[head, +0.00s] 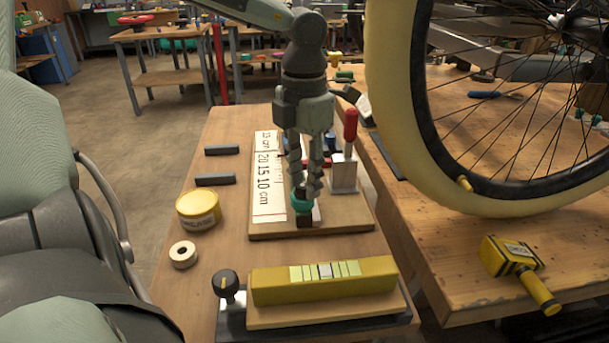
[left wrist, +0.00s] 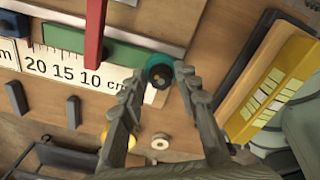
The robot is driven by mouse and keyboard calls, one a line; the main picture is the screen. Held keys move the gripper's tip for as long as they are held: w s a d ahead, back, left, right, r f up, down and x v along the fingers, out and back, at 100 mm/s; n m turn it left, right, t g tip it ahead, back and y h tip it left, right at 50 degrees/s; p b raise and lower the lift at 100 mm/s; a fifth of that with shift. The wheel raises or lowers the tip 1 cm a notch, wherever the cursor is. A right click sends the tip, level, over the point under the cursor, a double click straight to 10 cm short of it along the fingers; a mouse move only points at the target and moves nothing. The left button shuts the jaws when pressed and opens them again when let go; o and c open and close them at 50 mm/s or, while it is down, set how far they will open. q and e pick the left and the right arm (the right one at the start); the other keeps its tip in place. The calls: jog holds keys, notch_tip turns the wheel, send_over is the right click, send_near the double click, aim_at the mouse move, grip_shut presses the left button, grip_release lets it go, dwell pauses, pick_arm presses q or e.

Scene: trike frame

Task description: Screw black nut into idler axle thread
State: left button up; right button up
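My left gripper (head: 305,190) points down over the wooden board on the small bench. Its fingers are apart, one on each side of a small dark part, with a teal ring (head: 302,203) around or just below it. The left wrist view shows the dark round part (left wrist: 160,76) and the teal ring (left wrist: 183,68) between or just beyond the fingertips of the left gripper (left wrist: 160,82). I cannot tell whether the dark part is the black nut, or whether the fingers touch it. The idler axle thread is not clearly visible. My right gripper is out of view.
A red-handled clamp (head: 350,125) stands close behind the gripper. A printed ruler (head: 268,185), yellow tin (head: 198,208), white roll (head: 183,254) and yellow level-like block (head: 325,283) surround it. A wheel (head: 395,130) and yellow mallet (head: 510,256) are on the right bench.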

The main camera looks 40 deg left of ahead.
pick_arm(q)
jog(key=n, duration=0.6)
jog(key=shift+a+n, duration=0.15)
jog(key=shift+n, duration=0.15)
jog(key=n, duration=0.5)
jog(key=shift+s+n, duration=0.1)
jog(key=shift+n, duration=0.2)
jog(key=c, duration=0.6)
jog(key=m, duration=1.2)
jog(key=o, duration=0.6)
